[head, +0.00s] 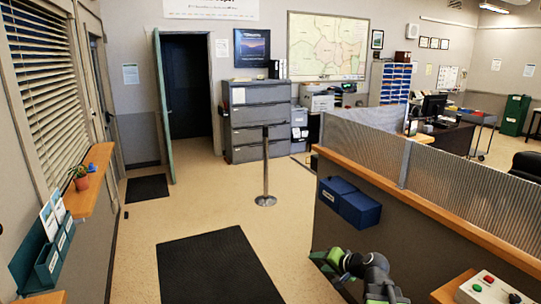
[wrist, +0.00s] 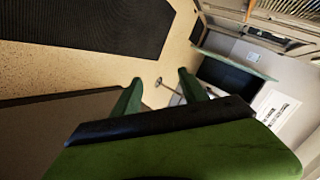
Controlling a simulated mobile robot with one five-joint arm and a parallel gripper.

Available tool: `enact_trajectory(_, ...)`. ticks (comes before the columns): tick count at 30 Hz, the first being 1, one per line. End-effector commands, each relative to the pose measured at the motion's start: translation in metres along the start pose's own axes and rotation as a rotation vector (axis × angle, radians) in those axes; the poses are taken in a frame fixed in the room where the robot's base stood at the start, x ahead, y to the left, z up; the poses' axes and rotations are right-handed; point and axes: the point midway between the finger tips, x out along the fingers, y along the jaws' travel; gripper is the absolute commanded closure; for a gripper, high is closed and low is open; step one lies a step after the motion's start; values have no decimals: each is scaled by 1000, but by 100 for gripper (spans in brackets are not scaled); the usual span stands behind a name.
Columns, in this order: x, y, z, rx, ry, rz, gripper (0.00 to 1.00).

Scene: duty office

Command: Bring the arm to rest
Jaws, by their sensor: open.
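My gripper (head: 328,262) shows at the lower middle of the head view, at the end of my arm beside the counter's grey side wall. In the wrist view my gripper (wrist: 159,80) has its two green fingers apart, with nothing between them but floor and a thin post behind. The arm is bent low, and part of it is cut off by the bottom edge of the head view.
A control box (head: 490,289) with buttons is near the arm. A post (head: 265,170) stands ahead. The floor around the dark mat (head: 215,268) is clear.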

Motion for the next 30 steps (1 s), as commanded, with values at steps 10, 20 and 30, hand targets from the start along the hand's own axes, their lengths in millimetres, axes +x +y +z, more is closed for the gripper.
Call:
enact_trajectory(10, 2, 36, 162, -445, -514, 459, 49)
enact_trajectory(20, -50, 85, 172, -474, -684, 702, 49)
enact_trajectory(30, -50, 85, 172, -474, -683, 701, 49)
